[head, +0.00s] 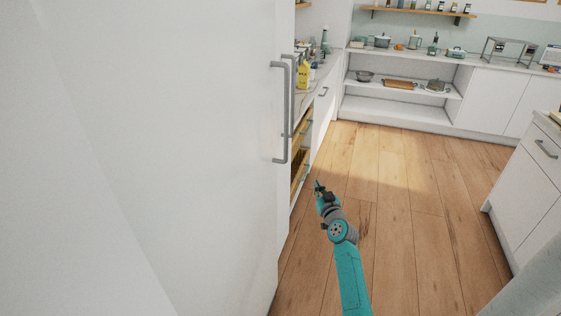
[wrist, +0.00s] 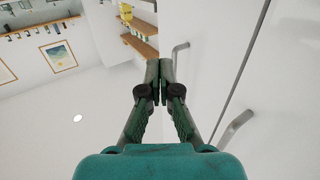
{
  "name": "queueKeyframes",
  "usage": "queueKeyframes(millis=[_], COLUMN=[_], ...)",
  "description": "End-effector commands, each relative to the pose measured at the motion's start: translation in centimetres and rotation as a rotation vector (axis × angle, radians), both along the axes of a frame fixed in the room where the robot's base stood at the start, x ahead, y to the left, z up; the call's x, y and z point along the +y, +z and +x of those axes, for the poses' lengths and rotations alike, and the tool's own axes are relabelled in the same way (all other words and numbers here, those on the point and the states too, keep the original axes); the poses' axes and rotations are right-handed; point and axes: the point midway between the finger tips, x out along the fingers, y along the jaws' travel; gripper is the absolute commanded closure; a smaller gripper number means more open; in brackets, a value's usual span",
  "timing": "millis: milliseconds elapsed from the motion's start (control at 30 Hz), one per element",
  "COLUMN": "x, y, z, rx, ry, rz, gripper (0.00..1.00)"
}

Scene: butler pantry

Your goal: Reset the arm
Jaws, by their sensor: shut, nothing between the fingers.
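My teal arm reaches forward from the bottom of the head view, above the wooden floor (head: 405,200). My gripper (head: 317,185) is at its far end, close to the right side of the tall white cabinet (head: 170,150). In the wrist view my gripper (wrist: 160,82) has its two dark fingers together, with nothing held between them. The fingertips point toward open space and do not appear to touch anything.
The tall cabinet's long grey handles (head: 281,112) stick out near my gripper. A low open shelf (head: 400,95) with pots stands at the back. A white drawer unit (head: 530,185) is on the right. The floor between is clear.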

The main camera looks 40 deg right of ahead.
Motion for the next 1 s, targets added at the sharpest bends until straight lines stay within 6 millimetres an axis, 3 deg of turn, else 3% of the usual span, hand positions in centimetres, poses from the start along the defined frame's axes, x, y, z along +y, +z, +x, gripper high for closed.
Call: queueKeyframes(millis=[233, 367, 567, 700, 1000], x=[0.2, 2.6, 10.8, 16.8, 28.1], y=[-0.2, -1.8, -6.5, -9.1, -12.0], z=[-0.1, -0.6, -3.2, -6.1, -14.0], rx=[0.002, 0.014, 0.048, 0.075, 0.127], ry=[0.001, 0.011, 0.045, 0.074, 0.147], rz=[0.001, 0.011, 0.046, 0.063, 0.088], gripper=[1.00, 1.00, 1.00, 1.00, 1.00])
